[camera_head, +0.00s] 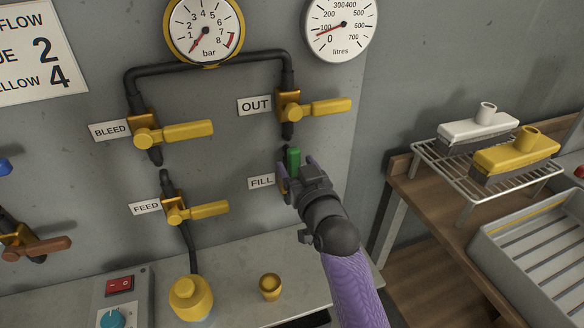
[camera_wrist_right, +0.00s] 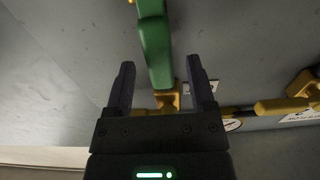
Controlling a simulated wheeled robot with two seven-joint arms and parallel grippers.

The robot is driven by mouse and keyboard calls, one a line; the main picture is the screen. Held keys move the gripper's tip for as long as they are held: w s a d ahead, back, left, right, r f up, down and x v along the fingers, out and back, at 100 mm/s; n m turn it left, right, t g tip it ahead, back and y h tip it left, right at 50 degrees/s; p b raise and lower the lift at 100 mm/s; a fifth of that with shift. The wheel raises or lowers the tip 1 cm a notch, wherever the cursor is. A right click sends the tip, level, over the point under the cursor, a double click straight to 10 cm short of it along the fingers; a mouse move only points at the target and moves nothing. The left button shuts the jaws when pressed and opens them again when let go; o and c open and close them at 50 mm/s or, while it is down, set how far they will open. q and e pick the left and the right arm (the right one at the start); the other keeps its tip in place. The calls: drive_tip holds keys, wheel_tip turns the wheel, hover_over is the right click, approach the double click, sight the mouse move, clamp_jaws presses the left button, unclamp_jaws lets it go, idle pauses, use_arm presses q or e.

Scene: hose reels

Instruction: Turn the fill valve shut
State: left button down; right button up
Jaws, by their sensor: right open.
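The FILL valve's green lever (camera_head: 293,160) stands roughly upright on the grey panel beside the FILL label (camera_head: 261,181). In the right wrist view the green lever (camera_wrist_right: 155,45) runs from the top edge down to a brass valve body (camera_wrist_right: 168,99). My right gripper (camera_head: 297,168) is in front of this valve and hides most of its body in the head view. Its two fingers (camera_wrist_right: 160,72) are open, one on each side of the lever in the picture, with gaps on both sides. I cannot tell how deep the lever sits between them. My left gripper is not in view.
The OUT valve (camera_head: 291,106) is just above, its yellow lever pointing right. The BLEED valve (camera_head: 149,139) and FEED valve (camera_head: 175,209) are to the left. A yellow bottle (camera_head: 191,299) and a small brass cup (camera_head: 270,287) stand on the ledge below. A wooden bench (camera_head: 426,216) is at right.

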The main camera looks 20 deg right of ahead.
drive_tip(key=shift+w+f, duration=0.1)
drive_tip(key=shift+w, duration=0.95)
drive_tip(key=c, duration=0.9)
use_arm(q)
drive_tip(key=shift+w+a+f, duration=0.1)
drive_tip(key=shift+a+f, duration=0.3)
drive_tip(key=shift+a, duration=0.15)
use_arm(e)
clamp_jaws()
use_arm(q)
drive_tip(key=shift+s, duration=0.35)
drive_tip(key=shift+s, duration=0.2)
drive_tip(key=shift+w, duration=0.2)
